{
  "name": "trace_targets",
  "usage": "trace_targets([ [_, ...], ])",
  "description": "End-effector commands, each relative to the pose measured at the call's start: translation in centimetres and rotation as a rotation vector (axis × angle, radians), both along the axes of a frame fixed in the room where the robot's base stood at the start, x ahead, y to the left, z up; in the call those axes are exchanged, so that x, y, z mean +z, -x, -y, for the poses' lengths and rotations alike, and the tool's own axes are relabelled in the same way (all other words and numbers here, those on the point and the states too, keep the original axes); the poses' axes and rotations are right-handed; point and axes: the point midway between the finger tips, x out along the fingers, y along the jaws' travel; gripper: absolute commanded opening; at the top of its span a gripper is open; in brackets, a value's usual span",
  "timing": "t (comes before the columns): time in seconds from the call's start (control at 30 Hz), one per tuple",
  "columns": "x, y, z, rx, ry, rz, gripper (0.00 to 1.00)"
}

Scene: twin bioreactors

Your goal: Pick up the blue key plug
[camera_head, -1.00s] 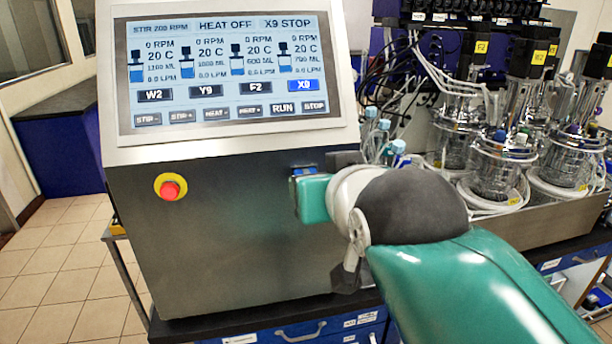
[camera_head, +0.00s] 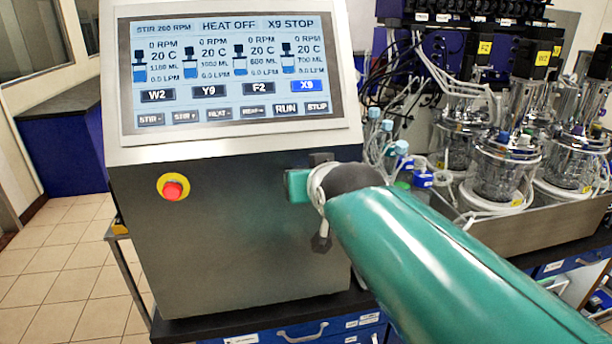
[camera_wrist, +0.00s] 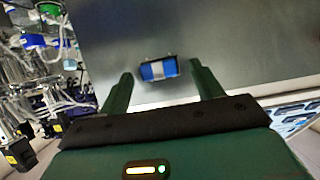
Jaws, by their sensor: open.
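The blue key plug (camera_wrist: 171,67) is a small blue block with a pale band across its middle. In the wrist view it sits on the grey metal front of the cabinet. My gripper (camera_wrist: 160,70) is open, with one green finger on each side of the plug and a gap to both. I cannot tell how deep the fingertips reach past it. In the head view the plug is hidden behind my arm and wrist, which are near the right side of the cabinet front (camera_head: 230,240).
A red stop button (camera_head: 173,187) on a yellow ring is on the cabinet front at left. A tilted screen (camera_head: 235,70) is above. Glass bioreactor vessels (camera_head: 500,170) with tubing stand at right. Blue drawers (camera_head: 310,332) are below. Tiled floor is free at left.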

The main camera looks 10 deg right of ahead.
Motion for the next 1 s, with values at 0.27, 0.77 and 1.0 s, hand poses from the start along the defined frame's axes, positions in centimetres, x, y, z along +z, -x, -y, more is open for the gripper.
trace_targets([
  [0.27, 0.0, -0.2, 0.0, 0.0, 0.0, 0.0, 0.58],
  [0.77, 0.0, -0.1, 0.0, 0.0, 0.0, 0.001, 0.07],
  [1.0, 1.2, 0.7, 0.0, 0.0, 0.0, 0.003, 0.07],
])
